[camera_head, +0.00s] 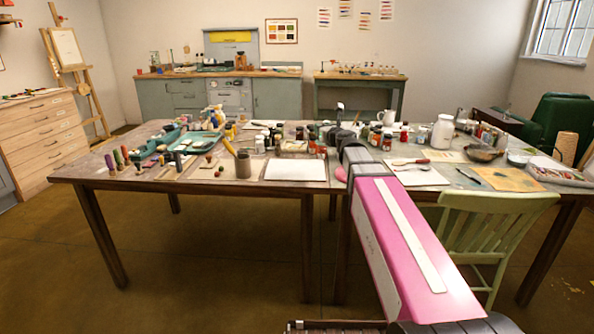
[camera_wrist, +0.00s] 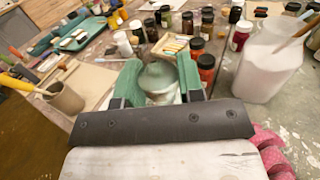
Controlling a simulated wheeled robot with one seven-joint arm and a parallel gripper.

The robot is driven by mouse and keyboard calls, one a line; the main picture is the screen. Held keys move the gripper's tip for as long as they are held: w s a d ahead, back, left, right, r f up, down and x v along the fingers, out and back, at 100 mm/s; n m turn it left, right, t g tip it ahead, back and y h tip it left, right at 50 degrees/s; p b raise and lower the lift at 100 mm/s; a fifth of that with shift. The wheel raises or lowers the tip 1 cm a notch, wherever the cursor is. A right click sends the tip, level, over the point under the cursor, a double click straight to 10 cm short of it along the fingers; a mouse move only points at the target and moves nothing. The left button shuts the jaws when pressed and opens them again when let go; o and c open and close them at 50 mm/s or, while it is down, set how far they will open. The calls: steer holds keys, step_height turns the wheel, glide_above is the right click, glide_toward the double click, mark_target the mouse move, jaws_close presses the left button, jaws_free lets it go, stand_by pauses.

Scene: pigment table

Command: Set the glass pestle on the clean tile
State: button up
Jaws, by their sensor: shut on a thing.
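My gripper (camera_wrist: 160,82) shows in the wrist view with its two green fingers closed around the glass pestle (camera_wrist: 158,76). The pestle is a rounded, pale grey-green, see-through piece. Its lower part is partly hidden by the fingers and the dark gripper body. In the head view my pink arm reaches over the table and hides the fingertips and most of what they hold. A flat white rectangle (camera_head: 296,169) lies near the table's front edge, left of my arm; I cannot tell whether it is the clean tile.
A brown cup (camera_head: 243,166) with a yellow tool stands left of the white rectangle. Several pigment jars (camera_wrist: 206,68) and a small tray (camera_wrist: 174,46) are close beyond the gripper. A large white jar (camera_head: 442,133) stands to the right. A green chair (camera_head: 497,205) is at the front right.

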steer(key=s+a+f+n+g+y, duration=0.1)
steer(key=s+a+n+g+y, duration=0.15)
steer(key=a, duration=0.65)
steer(key=s+a+f+n+g+y, duration=0.15)
steer(key=a+y, duration=0.25)
steer(key=a, duration=0.5)
steer(key=n, duration=0.1)
glide_above(295, 168)
step_height(295, 168, down, 7)
steer(key=shift+s+f+g, duration=0.2)
steer(key=shift+f+g, duration=0.2)
steer(key=shift+f, duration=1.4)
steer(key=shift+f, duration=0.1)
steer(key=o, duration=1)
steer(key=shift+o, duration=0.2)
